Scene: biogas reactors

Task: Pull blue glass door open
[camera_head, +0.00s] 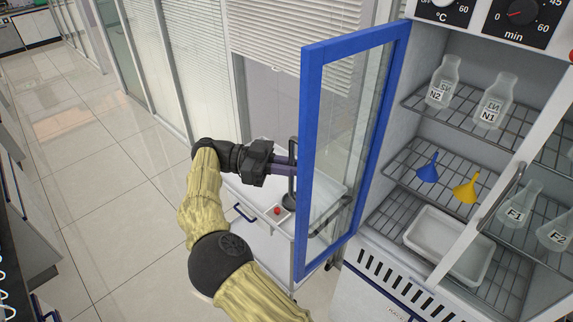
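The blue glass door (311,150) stands swung well out from the cabinet, with the cabinet's front open to its right. Its blue frame surrounds a clear pane (353,130). A dark upright handle (292,187) shows at the left edge of the door, on its outer side. My gripper (286,167) comes in from the left, and its fingers reach the handle. The frame edge partly hides the fingertips, so I cannot tell whether they are closed around the handle or only beside it.
In the cabinet, wire shelves hold bottles N2 (441,84) and N1 (494,101), a blue funnel (428,171), a yellow funnel (466,188) and a white tray (447,245). A white cart (262,240) stands behind the door. The tiled floor at left is clear.

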